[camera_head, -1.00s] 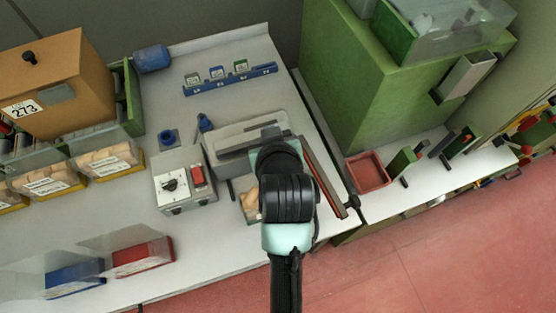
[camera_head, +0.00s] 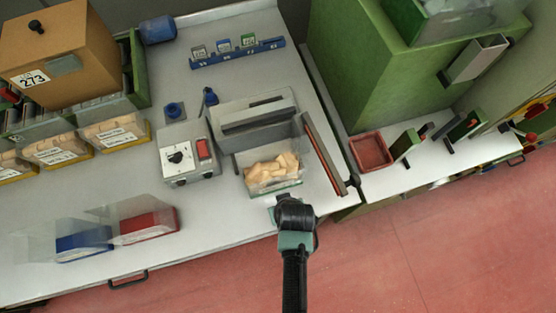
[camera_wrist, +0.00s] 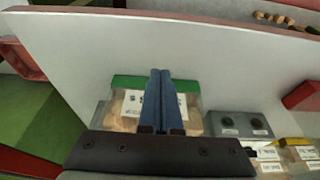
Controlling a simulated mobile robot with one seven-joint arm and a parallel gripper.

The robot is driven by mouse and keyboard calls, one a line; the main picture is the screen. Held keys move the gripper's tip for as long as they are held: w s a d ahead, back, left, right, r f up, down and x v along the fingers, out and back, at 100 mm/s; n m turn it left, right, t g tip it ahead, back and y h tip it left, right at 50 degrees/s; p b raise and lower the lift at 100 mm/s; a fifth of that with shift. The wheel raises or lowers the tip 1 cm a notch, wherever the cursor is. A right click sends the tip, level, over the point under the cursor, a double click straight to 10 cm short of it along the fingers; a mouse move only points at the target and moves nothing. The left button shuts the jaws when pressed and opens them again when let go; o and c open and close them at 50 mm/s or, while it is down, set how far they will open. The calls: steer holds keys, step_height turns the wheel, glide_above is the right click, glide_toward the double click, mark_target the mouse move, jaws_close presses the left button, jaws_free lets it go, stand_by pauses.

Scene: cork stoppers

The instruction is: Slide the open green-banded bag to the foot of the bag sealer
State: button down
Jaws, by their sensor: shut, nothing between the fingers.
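The open clear bag of corks (camera_head: 272,174) stands on the bench close in front of the grey bag sealer (camera_head: 253,122). Whether it touches the sealer is hard to tell. In the wrist view the bag (camera_wrist: 191,118) shows its green band and a white label, partly hidden behind my fingers. My gripper (camera_head: 281,199) is at the near side of the bag, by the bench's front edge. In the wrist view the blue fingers of my gripper (camera_wrist: 160,73) are together, with nothing between them. The sealer's red-edged arm (camera_head: 326,158) slants down to the right of the bag.
A control box (camera_head: 190,154) with a knob and red switch stands left of the bag. A red-banded bag (camera_head: 149,224) and a blue-banded bag (camera_head: 84,244) lie farther left. A red tray (camera_head: 371,152) sits to the right. The front bench strip between is clear.

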mark_target(270, 167)
steer(key=w, duration=0.1)
steer(key=w+f, duration=0.1)
steer(key=shift+w+a+f+p, duration=0.25)
steer(key=shift+w+a+p, duration=0.05)
steer(key=shift+a, duration=0.1)
steer(key=shift+w+a+f, duration=0.1)
steer(key=shift+w+a, duration=0.15)
steer(key=shift+w, duration=0.65)
steer(key=shift+w, duration=0.1)
steer(key=w+b, duration=0.1)
steer(key=w, duration=0.1)
steer(key=w+a+b, duration=0.1)
steer(key=w, duration=0.1)
steer(key=w+a+b, duration=0.1)
steer(key=w, duration=0.1)
steer(key=shift+w+a+f+b, duration=0.1)
steer(key=shift+w+f+b, duration=0.1)
steer(key=shift+w+b, duration=0.15)
steer(key=shift+w+a+r, duration=0.1)
steer(key=shift+w+r, duration=0.05)
steer(key=shift+w, duration=0.2)
steer(key=shift+s, duration=0.15)
